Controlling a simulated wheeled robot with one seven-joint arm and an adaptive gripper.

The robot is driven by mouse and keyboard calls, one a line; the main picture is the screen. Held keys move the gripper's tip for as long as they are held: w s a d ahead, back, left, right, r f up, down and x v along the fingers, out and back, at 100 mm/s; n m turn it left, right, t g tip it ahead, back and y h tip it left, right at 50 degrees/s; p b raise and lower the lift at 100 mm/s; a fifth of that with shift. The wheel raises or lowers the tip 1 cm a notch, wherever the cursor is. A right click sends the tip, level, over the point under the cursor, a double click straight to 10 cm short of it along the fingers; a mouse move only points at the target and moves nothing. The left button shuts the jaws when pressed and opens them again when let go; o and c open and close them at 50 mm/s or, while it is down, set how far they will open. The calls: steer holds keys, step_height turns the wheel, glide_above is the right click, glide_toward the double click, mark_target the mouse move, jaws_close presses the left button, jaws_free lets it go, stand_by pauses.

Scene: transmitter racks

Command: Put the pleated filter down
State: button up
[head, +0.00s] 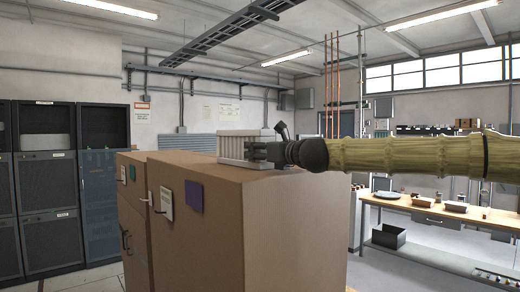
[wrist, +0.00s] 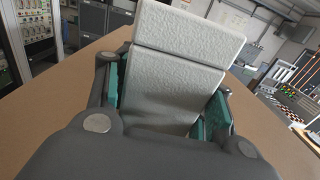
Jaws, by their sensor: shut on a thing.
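My gripper (head: 262,152) reaches in from the right over the top of the brown cabinets. It is shut on the pleated filter (wrist: 168,88), a light grey, rough-faced block with a line across it. In the wrist view its sides lie between the teal finger pads of my gripper (wrist: 162,100). In the head view a flat pale grey part shows low at the fingertips, close to the cabinet top (head: 215,175). I cannot tell whether it touches. The filter's far side and underside are hidden.
A pale ribbed panel (head: 245,143) shows behind my gripper; its distance is unclear. The brown cabinet top has bare room around the filter in the wrist view. Dark racks (head: 45,185) stand left. A wooden workbench (head: 455,214) with several items stands right.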

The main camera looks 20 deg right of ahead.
steer(key=shift+a, duration=0.2)
steer(key=o, duration=1.1)
steer(key=shift+d, duration=0.15)
steer(key=shift+o, duration=0.2)
steer(key=shift+s, duration=0.1)
steer(key=shift+b+v, duration=0.85)
steer(key=shift+v, duration=1.85)
steer(key=v, duration=0.3)
steer(key=shift+s+d+r, duration=0.1)
steer(key=shift+s+r, duration=0.05)
steer(key=shift+s, duration=0.2)
steer(key=shift+s+r+p, duration=0.1)
steer(key=shift+s+p, duration=0.15)
steer(key=shift+p, duration=0.1)
steer(key=shift+p+v, duration=0.65)
steer(key=shift+v, duration=0.45)
